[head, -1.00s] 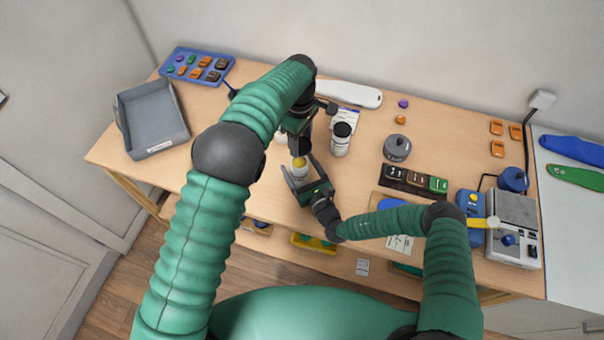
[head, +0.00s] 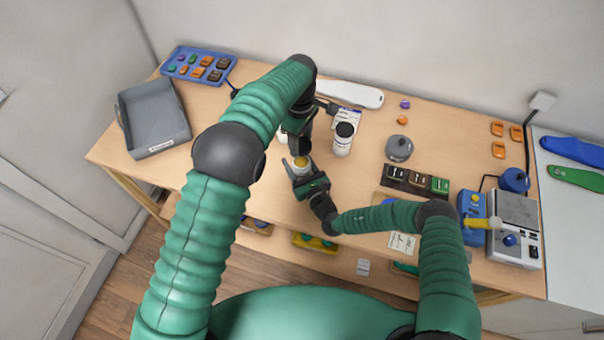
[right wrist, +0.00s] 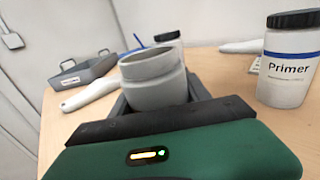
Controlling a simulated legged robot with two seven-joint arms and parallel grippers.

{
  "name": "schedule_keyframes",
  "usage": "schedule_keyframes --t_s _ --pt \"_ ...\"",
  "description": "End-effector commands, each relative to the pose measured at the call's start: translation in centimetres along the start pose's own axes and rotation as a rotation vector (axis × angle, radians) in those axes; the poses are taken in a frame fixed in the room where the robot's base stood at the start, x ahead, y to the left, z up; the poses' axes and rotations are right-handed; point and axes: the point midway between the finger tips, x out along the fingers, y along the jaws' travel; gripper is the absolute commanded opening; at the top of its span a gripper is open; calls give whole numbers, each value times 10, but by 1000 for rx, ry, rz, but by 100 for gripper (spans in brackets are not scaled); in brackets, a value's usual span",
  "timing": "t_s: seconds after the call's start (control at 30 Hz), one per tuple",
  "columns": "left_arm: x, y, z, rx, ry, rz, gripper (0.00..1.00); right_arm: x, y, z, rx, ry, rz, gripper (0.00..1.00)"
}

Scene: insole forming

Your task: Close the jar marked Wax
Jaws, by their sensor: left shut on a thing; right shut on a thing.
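A pale open jar (right wrist: 155,82) stands upright in the right wrist view, its mouth uncovered and no label readable. In the head view this jar (head: 301,162) shows yellow inside its mouth. My right gripper (head: 300,170) is shut around the jar's body from the near side. My left gripper (head: 299,147) points down just behind and above the jar in the head view. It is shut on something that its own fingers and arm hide. No Wax label and no lid for this jar can be made out.
A white Primer jar (right wrist: 290,62) with a black lid stands right of the held jar; it also shows in the head view (head: 342,144). A grey tray (head: 155,120) lies at the left. Bare table lies between.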

Motion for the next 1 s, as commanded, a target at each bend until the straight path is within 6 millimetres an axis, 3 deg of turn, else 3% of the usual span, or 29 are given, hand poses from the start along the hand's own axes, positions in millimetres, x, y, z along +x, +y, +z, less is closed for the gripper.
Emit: schedule_keyframes --t_s 0.13,0.37,0.7,1.0 --pt "0 0 1 0 1 -1 16 -1 -1 0 1 0 0 0" --pt "3 0 1 0 1 -2 16 -1 -1 0 1 0 0 0" --pt "48 0 1 0 -2 -3 16 0 -1 0 1 0 0 0" --pt "49 0 1 0 -1 -1 16 -1 -1 0 1 0 0 0"
